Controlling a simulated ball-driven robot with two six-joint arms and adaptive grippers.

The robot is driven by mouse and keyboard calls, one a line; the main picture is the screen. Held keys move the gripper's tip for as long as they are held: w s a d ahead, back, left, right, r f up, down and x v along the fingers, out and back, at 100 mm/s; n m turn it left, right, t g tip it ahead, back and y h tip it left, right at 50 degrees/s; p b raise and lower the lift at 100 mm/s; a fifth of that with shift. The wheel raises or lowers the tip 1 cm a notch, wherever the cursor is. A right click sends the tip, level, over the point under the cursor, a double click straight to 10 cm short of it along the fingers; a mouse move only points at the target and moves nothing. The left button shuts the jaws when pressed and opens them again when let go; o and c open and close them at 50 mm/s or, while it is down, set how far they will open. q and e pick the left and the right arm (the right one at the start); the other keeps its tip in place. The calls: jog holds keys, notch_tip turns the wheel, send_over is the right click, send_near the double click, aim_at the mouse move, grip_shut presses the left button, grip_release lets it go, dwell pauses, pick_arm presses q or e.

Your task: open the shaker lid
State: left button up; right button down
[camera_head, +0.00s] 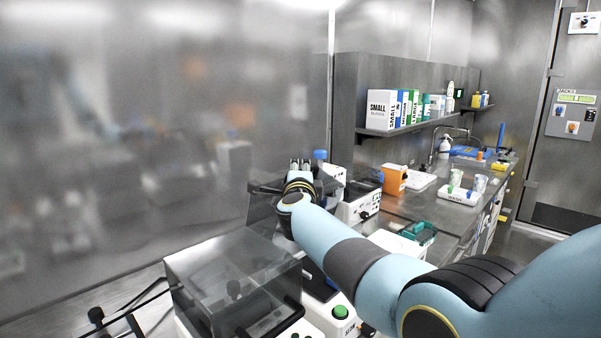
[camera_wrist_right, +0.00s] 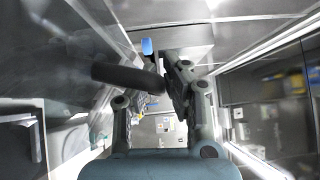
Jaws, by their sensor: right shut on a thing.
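In the head view, a bench machine with a boxy see-through smoky lid (camera_head: 225,265) stands at the front. A green button (camera_head: 340,311) is on its white front panel. Behind it, another smoky clear panel (camera_head: 262,213) stands tilted beside my right forearm; I cannot tell which machine it belongs to. My right gripper (camera_head: 300,166) is at the far end of the arm, near a dark bar along the panel's top. In the right wrist view, my right gripper (camera_wrist_right: 165,85) is shut on a dark rounded bar (camera_wrist_right: 125,76), apparently a lid handle. My left gripper is out of view.
A metal wall runs close along the left. White instruments (camera_head: 362,205) stand just right of my gripper. An orange box (camera_head: 393,179), a sink and a white rack (camera_head: 461,195) lie farther along the counter. A shelf (camera_head: 420,124) with boxes hangs above.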

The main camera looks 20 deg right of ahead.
jog(key=shift+f, duration=0.2)
jog(key=c, duration=1.3)
grip_release()
jog(key=shift+r, duration=0.1)
jog(key=shift+c, duration=0.2)
jog(key=shift+s, duration=0.1)
jog(key=v, duration=0.7)
jog(key=shift+s+a, duration=0.15)
jog(key=shift+s, duration=0.05)
